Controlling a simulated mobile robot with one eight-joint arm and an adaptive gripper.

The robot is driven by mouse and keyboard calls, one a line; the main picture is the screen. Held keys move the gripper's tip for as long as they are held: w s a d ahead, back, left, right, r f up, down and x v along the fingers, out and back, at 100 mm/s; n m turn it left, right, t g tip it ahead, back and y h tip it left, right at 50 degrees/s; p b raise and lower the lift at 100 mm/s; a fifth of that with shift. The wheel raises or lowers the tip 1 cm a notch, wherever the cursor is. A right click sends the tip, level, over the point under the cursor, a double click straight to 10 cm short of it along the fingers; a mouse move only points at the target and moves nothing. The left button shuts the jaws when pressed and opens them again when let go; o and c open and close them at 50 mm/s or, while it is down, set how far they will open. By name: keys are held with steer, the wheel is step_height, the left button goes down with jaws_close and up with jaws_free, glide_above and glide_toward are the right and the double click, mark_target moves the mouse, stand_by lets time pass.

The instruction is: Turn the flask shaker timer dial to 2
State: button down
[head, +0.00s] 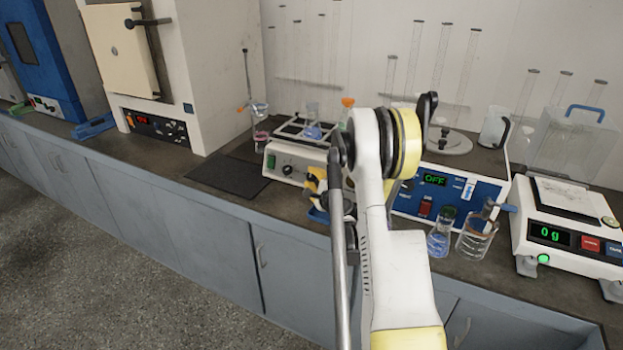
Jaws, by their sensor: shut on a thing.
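The flask shaker (284,156) is a cream box on the bench, left of my arm, with a rack on top holding flasks with blue and orange parts. A dark round knob (287,170) shows on the left of its front panel, clear of my gripper. My gripper (311,186), yellow and black, is at the right part of that panel and is shut on a dial there. My gripper and arm hide this dial, its pointer and its scale, so its setting cannot be read.
Right of my arm stand a blue-fronted device reading OFF (434,180), a flask (439,240), a beaker (476,240) and a balance reading 0 g (566,238). A dark mat (226,176) lies left of the shaker. A furnace (150,70) stands further left.

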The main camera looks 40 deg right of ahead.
stand_by(0.4)
steer(key=c, duration=1.1)
jaws_free()
steer(key=shift+r, duration=0.1)
